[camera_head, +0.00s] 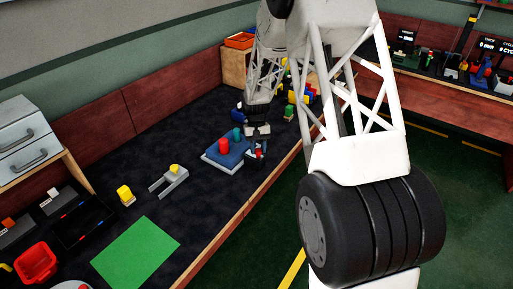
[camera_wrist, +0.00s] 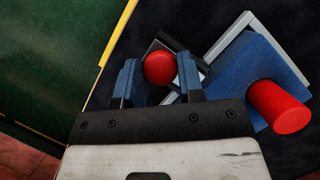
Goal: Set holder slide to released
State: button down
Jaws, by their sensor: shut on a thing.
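A fixture with a blue block (camera_head: 228,157) on a pale base stands near the table's front edge, with a red cylinder (camera_head: 223,147) on it. The wrist view shows the blue block (camera_wrist: 235,72), the red cylinder (camera_wrist: 280,107) and a grey rail (camera_wrist: 228,36). The holder slide appears to be the dark piece with a round red knob (camera_wrist: 159,67) beside the block. My gripper (camera_wrist: 158,78) is shut on this knob, with one blue finger on each side. In the head view my gripper (camera_head: 258,140) is at the fixture's right side. The slide's underside is hidden.
A grey forked piece with a yellow knob (camera_head: 174,169), a yellow block (camera_head: 125,194) and a green mat (camera_head: 136,253) lie to the left. A teal cylinder (camera_head: 237,133) stands close by the red one. Several coloured parts crowd the table behind my arm.

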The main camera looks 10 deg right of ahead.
jog(key=shift+s+d, duration=0.15)
jog(key=c, duration=0.8)
grip_release()
jog(key=shift+o, duration=0.2)
jog(key=v, duration=0.7)
jog(key=shift+w+r, duration=0.25)
jog(key=shift+r, duration=0.1)
